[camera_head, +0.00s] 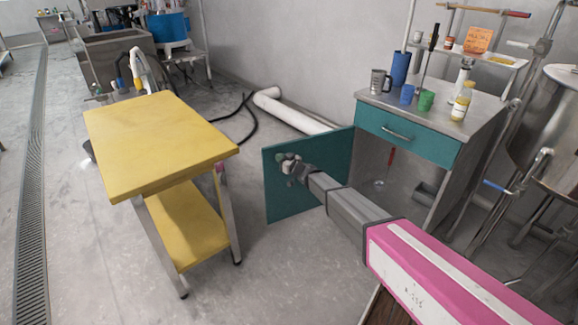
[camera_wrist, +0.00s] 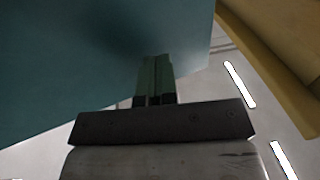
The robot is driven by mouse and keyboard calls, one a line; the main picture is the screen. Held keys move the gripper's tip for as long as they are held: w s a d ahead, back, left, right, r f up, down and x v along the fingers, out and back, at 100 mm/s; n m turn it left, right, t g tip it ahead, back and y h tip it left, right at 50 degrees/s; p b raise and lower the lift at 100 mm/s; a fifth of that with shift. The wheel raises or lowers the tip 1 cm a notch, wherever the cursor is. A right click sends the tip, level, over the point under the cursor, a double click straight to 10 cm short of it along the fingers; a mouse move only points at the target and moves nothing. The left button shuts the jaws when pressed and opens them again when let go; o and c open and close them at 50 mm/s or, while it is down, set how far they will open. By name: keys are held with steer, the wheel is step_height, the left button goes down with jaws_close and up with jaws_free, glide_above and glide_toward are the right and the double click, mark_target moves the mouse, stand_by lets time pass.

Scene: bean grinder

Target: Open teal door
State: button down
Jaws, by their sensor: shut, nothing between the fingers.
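The teal door (camera_head: 335,165) stands swung out from the cabinet, its flat panel upright in the open floor area. My gripper (camera_head: 287,163) is at the door's left part in the head view. In the wrist view, the gripper's fingers (camera_wrist: 154,66) are closed together with nothing between them. The teal door panel (camera_wrist: 80,60) fills the upper left of that view, close to the fingertips. I cannot tell whether they touch it. The cabinet has a teal drawer (camera_head: 410,136), shut, with a metal handle. Below it the cabinet is open.
A yellow table (camera_head: 160,140) with a lower shelf stands left of the door; its edge (camera_wrist: 275,60) shows in the wrist view. Bare floor lies between table and door. A metal tank (camera_head: 550,130) stands right.

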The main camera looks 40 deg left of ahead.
steer(key=shift+w+a, duration=0.25)
steer(key=shift+a, duration=0.3)
steer(key=shift+w+a, duration=0.25)
steer(key=shift+a, duration=0.3)
steer(key=shift+d, duration=0.1)
